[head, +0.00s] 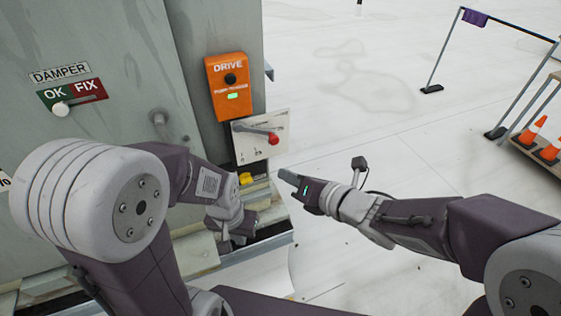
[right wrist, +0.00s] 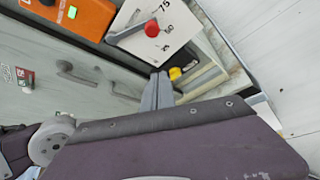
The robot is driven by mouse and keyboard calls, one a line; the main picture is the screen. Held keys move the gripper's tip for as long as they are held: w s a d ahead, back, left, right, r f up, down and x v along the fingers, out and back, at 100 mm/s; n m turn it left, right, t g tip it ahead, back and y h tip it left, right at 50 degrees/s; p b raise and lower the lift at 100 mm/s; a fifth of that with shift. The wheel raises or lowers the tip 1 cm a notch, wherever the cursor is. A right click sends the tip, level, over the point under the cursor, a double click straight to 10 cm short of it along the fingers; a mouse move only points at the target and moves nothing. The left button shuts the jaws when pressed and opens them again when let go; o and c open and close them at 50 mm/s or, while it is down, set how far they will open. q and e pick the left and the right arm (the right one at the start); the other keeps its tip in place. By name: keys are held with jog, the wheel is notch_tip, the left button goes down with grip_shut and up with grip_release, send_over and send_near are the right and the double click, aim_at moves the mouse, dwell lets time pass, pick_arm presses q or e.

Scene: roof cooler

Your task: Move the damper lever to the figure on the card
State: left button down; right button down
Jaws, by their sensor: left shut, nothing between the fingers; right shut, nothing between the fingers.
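The damper lever (head: 255,131) is a grey bar with a red knob, on a white plate (head: 279,121) below the orange drive box. It points right and slightly down in the head view. In the right wrist view the lever (right wrist: 130,32) crosses the plate, where figures including 75 and 50 show. My right gripper (head: 287,176) is shut and empty, below and right of the knob, apart from it. Its fingers (right wrist: 160,76) show in the right wrist view. My left gripper (head: 252,220) is shut and empty, low by the cabinet base. I cannot identify the card; a white label (head: 4,182) is cut by the left edge.
The orange DRIVE box (head: 229,87) has a lit green light. A DAMPER sign (head: 59,73) sits above an OK/FIX slider (head: 73,97). A yellow piece (head: 246,178) lies under the plate. Open floor lies right; a barrier (head: 507,24) and cones (head: 535,129) stand farther away.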

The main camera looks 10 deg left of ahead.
jog(key=p+x, duration=0.1)
jog(key=x, duration=0.9)
jog(key=r+p, duration=0.1)
jog(key=w+d+r+p, duration=0.1)
jog(key=d+r+p, duration=0.1)
jog(key=shift+w+d+r, duration=0.15)
jog(key=shift+w+r, duration=0.1)
jog(key=shift+w, duration=0.1)
jog(key=shift+w, duration=0.1)
